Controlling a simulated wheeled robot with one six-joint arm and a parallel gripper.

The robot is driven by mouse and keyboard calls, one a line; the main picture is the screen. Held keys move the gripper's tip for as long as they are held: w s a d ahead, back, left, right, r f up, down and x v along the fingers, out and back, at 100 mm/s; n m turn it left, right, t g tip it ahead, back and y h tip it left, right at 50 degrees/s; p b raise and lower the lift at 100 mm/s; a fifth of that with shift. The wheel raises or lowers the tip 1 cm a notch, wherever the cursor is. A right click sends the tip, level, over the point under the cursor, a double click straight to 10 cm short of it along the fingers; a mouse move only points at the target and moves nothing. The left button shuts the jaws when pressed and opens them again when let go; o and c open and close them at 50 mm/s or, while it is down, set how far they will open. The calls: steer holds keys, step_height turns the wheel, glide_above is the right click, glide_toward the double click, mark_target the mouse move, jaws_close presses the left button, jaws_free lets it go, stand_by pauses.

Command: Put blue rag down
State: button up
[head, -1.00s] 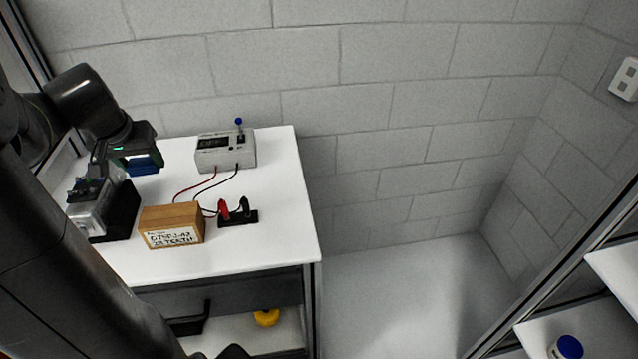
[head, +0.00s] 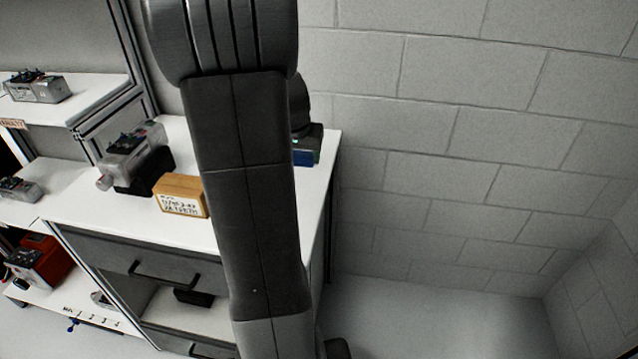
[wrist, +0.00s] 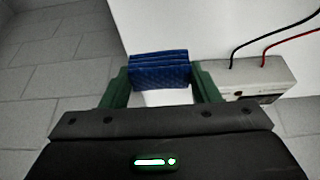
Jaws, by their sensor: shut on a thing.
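The blue rag (wrist: 160,70) is folded into layers and sits between the two green fingers of my gripper (wrist: 160,92) in the wrist view. My gripper is shut on it. The rag appears held above the white table top near its edge; the exact height cannot be told. In the head view a small part of the rag (head: 303,158) shows to the right of my arm, over the right side of the white table (head: 110,215). My arm hides most of the gripper there.
A wooden labelled box (head: 181,195) and a grey device in a black holder (head: 135,160) stand on the table left of my arm. In the wrist view a grey meter (wrist: 255,82) with red and black leads is close right of my gripper. Open floor lies right of the table.

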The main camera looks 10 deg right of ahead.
step_height(320, 180, down, 8)
steer(key=shift+a+r, duration=0.1)
steer(key=shift+r, duration=0.05)
stand_by(0.3)
steer(key=o, duration=1.1)
steer(key=shift+r, duration=0.55)
steer(key=v, duration=1.1)
